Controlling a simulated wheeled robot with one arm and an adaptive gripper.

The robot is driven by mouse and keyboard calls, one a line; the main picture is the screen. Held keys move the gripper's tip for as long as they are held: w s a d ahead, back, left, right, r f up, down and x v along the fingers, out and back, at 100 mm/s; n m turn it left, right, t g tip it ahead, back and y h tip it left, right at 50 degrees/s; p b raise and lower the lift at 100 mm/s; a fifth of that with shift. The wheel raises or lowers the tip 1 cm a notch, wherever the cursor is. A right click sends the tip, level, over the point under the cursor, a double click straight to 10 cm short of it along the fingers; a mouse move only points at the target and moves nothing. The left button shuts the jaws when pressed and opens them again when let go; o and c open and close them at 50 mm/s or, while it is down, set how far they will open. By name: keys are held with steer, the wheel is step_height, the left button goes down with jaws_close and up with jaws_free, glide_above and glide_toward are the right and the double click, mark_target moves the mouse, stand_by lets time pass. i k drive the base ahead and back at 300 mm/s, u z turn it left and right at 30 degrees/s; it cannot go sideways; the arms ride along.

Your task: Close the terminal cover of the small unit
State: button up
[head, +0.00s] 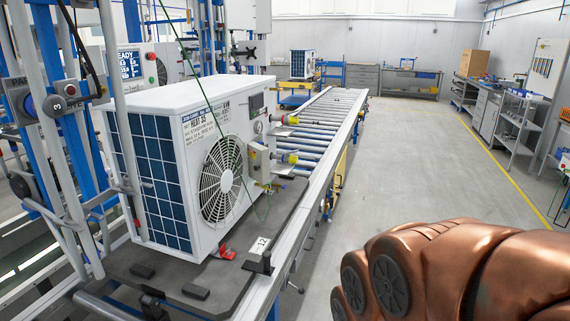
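A white pump unit (185,110) with a round fan grille and a blue finned side stands on a dark pallet (210,275) in the left half of the head view. A small pale box (261,161) sits on its right-hand face, beside pipe fittings with yellow-green ends (290,158). I cannot tell whether this box has the terminal cover, or whether that cover is open or shut. My copper-coloured arm fills the lower right corner, well apart from the near unit. My gripper is not in view.
A roller conveyor (325,115) runs back from the pallet. A blue and grey frame (65,120) stands close on the left. Open grey floor (400,150) lies right of the conveyor, with benches (500,105) along the right wall. A thin green cable hangs before the near unit.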

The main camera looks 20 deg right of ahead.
mark_target(258, 158)
steer(key=u, duration=0.5)
steer(key=k, duration=1.25)
steer(key=z, duration=0.2)
steer(key=i, duration=1.75)
steer(key=u, duration=0.95)
